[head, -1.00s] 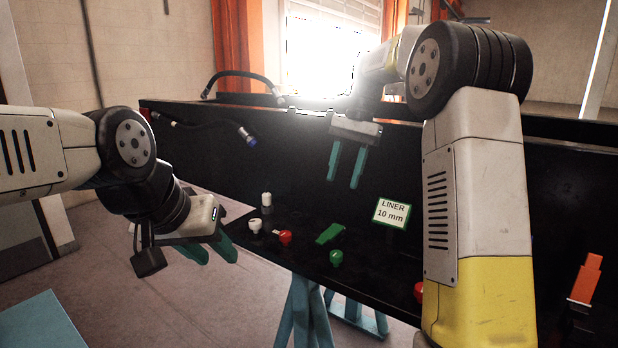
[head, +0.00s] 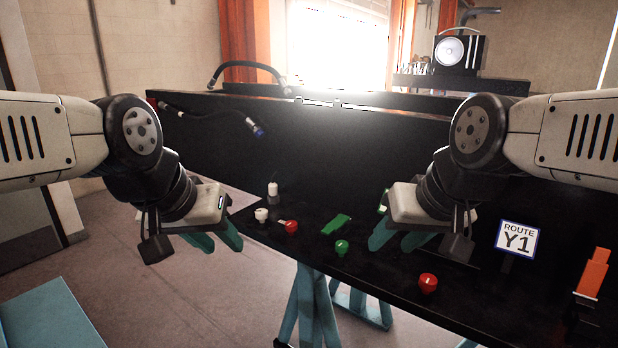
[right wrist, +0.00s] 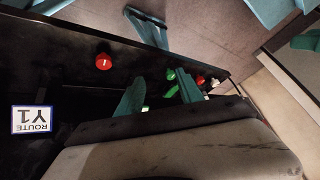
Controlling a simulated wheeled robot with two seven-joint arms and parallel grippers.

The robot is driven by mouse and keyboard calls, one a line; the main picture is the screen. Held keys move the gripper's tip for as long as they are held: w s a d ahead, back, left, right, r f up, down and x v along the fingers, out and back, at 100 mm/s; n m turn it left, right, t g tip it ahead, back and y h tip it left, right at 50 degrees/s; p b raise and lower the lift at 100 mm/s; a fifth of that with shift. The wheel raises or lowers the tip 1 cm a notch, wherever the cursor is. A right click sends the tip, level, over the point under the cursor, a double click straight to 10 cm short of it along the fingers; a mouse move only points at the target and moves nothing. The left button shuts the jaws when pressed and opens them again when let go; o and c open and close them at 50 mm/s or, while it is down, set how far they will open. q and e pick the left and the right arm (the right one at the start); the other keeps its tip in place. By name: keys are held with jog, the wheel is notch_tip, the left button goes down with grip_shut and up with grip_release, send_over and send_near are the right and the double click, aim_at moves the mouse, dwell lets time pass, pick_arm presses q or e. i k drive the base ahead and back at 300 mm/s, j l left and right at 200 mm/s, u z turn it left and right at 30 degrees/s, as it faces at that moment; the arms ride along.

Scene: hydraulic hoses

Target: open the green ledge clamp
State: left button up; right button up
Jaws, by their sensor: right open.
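The green ledge clamp appears as a flat green lever (head: 336,225) on the black ledge in the head view, behind a round green knob (head: 341,246). I cannot tell from its angle whether it is open or shut. My right gripper (head: 397,243) is open and empty, to the right of the lever and apart from it. Its two teal fingers also show spread in the right wrist view (right wrist: 160,98), with the green knob (right wrist: 170,74) beyond them. My left gripper (head: 216,243) is open and empty, left of the ledge's end.
On the black ledge (head: 375,275) stand red knobs (head: 291,226) (head: 428,283), white pieces (head: 262,215) (head: 273,189), an orange clamp (head: 593,272) and a ROUTE Y1 sign (head: 517,239). A teal surface (head: 50,315) is at lower left.

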aim_at(335, 224)
jog(key=k+u, duration=0.15)
jog(key=u, duration=0.2)
jog(key=k+u, duration=0.2)
jog(key=u, duration=0.15)
jog(key=k+u, duration=0.15)
jog(key=u, duration=0.2)
